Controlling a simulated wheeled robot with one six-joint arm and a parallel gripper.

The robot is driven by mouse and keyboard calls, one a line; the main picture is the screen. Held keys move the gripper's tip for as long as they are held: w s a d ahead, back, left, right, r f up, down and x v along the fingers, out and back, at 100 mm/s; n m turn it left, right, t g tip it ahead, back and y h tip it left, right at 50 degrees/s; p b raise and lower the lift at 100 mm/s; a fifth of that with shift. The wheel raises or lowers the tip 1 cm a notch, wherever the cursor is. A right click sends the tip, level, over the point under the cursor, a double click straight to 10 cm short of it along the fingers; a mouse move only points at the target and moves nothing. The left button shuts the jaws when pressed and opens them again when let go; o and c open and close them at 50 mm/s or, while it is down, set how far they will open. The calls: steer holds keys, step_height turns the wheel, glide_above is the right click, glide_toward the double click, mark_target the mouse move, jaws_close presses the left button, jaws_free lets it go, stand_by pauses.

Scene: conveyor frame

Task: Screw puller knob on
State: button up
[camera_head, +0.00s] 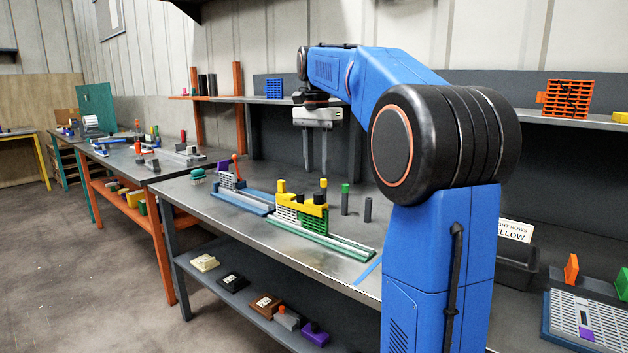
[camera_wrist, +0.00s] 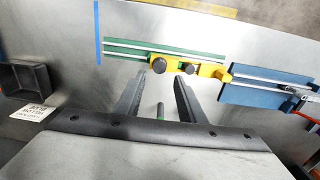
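A yellow puller-like piece (camera_head: 302,204) spans white and green grid blocks on a green rail (camera_head: 330,240); short yellow posts rise from it. It also shows in the wrist view (camera_wrist: 210,70), with two dark round knob-like tops (camera_wrist: 157,66) at it. Behind it stand a green-topped post (camera_head: 345,198) and a dark grey post (camera_head: 368,209). I cannot tell which of these is the puller knob. My gripper (camera_head: 316,170) points down above the bench behind the yellow piece.
A blue rail (camera_head: 243,199) with a purple and orange fixture stands left of the green rail. A dark bin (camera_head: 516,268) and a grey grid tray (camera_head: 588,318) are at the right. Several coloured parts lie on the lower shelf (camera_head: 250,312). A blue strip (camera_wrist: 98,32) marks the bench.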

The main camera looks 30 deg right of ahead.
mark_target(318, 195)
step_height(318, 195, down, 8)
steer(key=shift+s+r, duration=0.1)
steer(key=shift+r, duration=0.05)
jaws_close()
steer(key=m, duration=2.3)
jaws_free()
